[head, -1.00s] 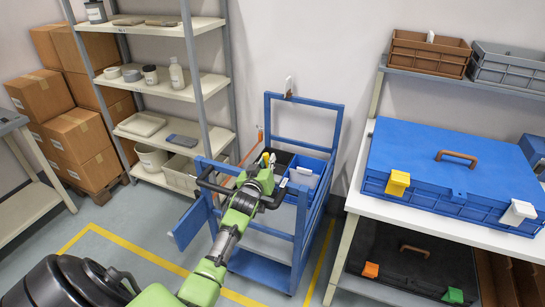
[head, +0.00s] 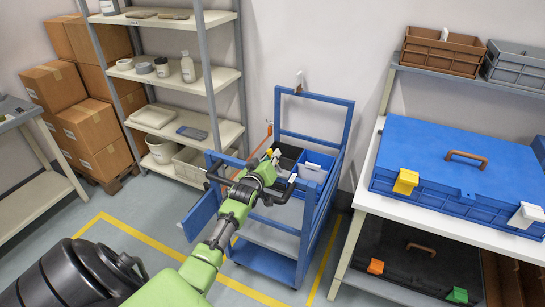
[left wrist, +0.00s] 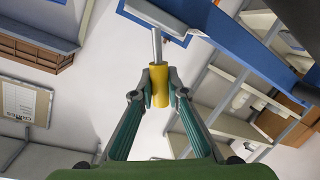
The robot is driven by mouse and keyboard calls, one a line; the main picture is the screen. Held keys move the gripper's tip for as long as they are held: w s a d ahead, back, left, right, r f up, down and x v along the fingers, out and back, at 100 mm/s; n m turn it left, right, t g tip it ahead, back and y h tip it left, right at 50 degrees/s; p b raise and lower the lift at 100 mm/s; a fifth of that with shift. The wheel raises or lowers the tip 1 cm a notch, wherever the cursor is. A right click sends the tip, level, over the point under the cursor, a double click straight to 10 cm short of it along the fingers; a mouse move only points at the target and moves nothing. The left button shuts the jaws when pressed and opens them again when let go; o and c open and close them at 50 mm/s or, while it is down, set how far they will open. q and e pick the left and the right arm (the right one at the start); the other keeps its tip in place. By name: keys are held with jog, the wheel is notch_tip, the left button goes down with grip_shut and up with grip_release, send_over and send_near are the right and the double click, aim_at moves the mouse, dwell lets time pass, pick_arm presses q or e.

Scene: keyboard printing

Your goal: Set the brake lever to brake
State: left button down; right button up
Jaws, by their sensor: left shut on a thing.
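The blue cart (head: 298,234) stands on the floor in the middle of the head view. My left gripper (head: 273,156) is at the cart's near upper part, beside its trays. In the left wrist view my left gripper (left wrist: 159,88) is shut on a yellow cylindrical grip (left wrist: 159,75). A grey stem (left wrist: 157,45) runs from this grip to a pale plate (left wrist: 155,14) by a blue frame. This looks like the brake lever, though the head view hides most of it behind my arm. Whether it is at brake cannot be read. My right gripper is in neither view.
A shelf rack (head: 205,75) stands left of the cart, with cardboard boxes (head: 90,125) further left. A white table (head: 365,205) with a large blue case (head: 455,160) stands to the right.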

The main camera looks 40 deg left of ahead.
pick_arm(q)
jog(key=c, duration=2)
grip_release()
jog(key=shift+c, duration=0.2)
jog(key=shift+o, duration=0.4)
jog(key=shift+s, duration=0.15)
jog(key=v, duration=1.1)
jog(key=shift+s, duration=0.35)
jog(key=shift+d, duration=0.1)
